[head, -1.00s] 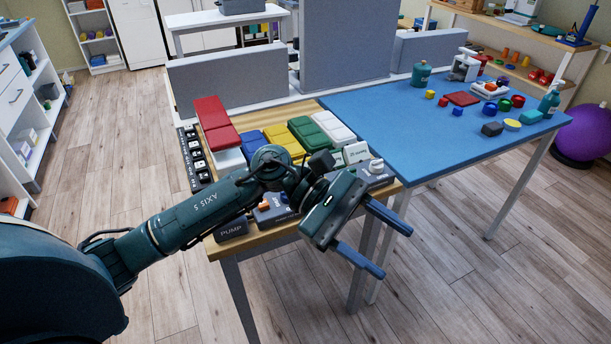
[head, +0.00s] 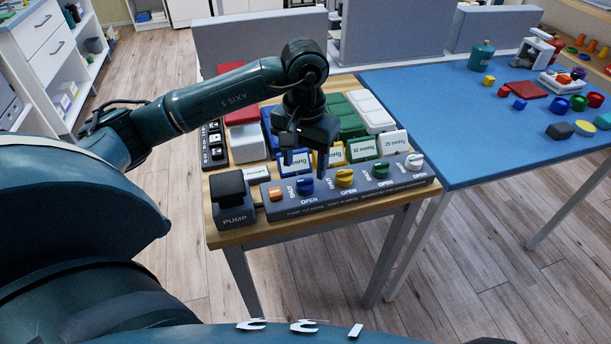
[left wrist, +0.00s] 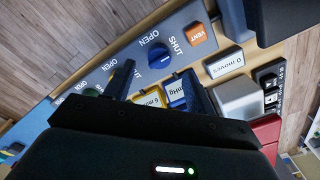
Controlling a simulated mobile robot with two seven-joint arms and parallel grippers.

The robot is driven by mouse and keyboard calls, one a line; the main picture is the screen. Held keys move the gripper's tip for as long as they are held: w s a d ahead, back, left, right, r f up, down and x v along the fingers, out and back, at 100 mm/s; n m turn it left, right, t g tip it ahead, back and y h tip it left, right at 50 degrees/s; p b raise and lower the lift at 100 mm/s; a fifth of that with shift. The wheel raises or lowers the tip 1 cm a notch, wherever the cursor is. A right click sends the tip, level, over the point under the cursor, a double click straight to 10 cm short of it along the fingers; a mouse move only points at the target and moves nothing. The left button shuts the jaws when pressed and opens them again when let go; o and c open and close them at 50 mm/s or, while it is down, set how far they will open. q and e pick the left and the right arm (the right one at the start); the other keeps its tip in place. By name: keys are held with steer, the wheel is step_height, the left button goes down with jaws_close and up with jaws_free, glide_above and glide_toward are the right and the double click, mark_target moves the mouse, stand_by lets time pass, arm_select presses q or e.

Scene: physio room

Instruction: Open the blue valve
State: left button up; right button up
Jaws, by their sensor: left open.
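The blue valve (head: 305,187) is a round knob on a grey valve panel (head: 350,197), between the words SHUT and OPEN. It sits at the left of a row of coloured knobs, just right of the orange VENT button (head: 275,194). My left gripper (head: 304,164) points down just behind and above the knob, open and empty. In the left wrist view the blue knob (left wrist: 160,55) shows beyond the two spread fingers (left wrist: 160,90), apart from them. I cannot tell the knob's exact setting. My right gripper is not in view.
Yellow (head: 344,178), green (head: 380,171) and white (head: 414,161) knobs stand close to the right. The dark PUMP block (head: 232,205) stands at the left. Display tags (head: 360,150) and coloured pads (head: 370,110) lie behind. A blue table (head: 440,130) adjoins at right.

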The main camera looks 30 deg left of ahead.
mark_target(305, 180)
arm_select(q)
step_height(305, 180, down, 5)
steer(key=shift+f, duration=0.1)
stand_by(0.3)
steer(key=c, duration=1)
steer(key=shift+o, duration=0.2)
